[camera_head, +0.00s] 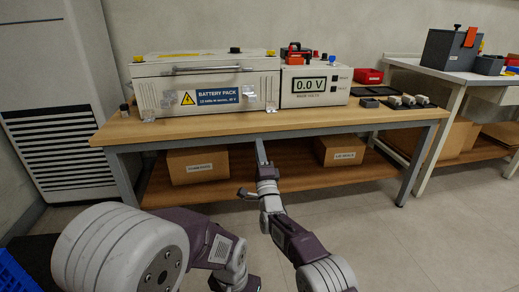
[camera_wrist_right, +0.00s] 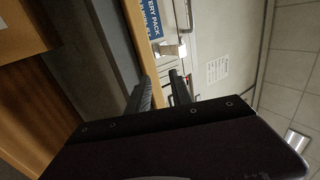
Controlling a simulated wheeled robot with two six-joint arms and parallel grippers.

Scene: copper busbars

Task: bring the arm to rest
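My right gripper (camera_head: 261,151) is in front of the bench's front edge, below the battery pack. In the right wrist view, its two dark fingers (camera_wrist_right: 159,75) stand apart with nothing between them. They point toward the bench edge and the pack. My left arm fills the lower left of the head view, and its gripper is not seen. The white battery pack (camera_head: 205,82) stands closed on the wooden bench (camera_head: 330,116). Its blue label also shows in the right wrist view (camera_wrist_right: 151,17).
A meter reading 0.0 V (camera_head: 315,91) stands right of the pack. Dark trays (camera_head: 395,112) with small parts and a red bin (camera_head: 369,76) lie farther right. Cardboard boxes (camera_head: 198,165) (camera_head: 341,150) sit on the lower shelf. The floor at right (camera_head: 440,240) is clear.

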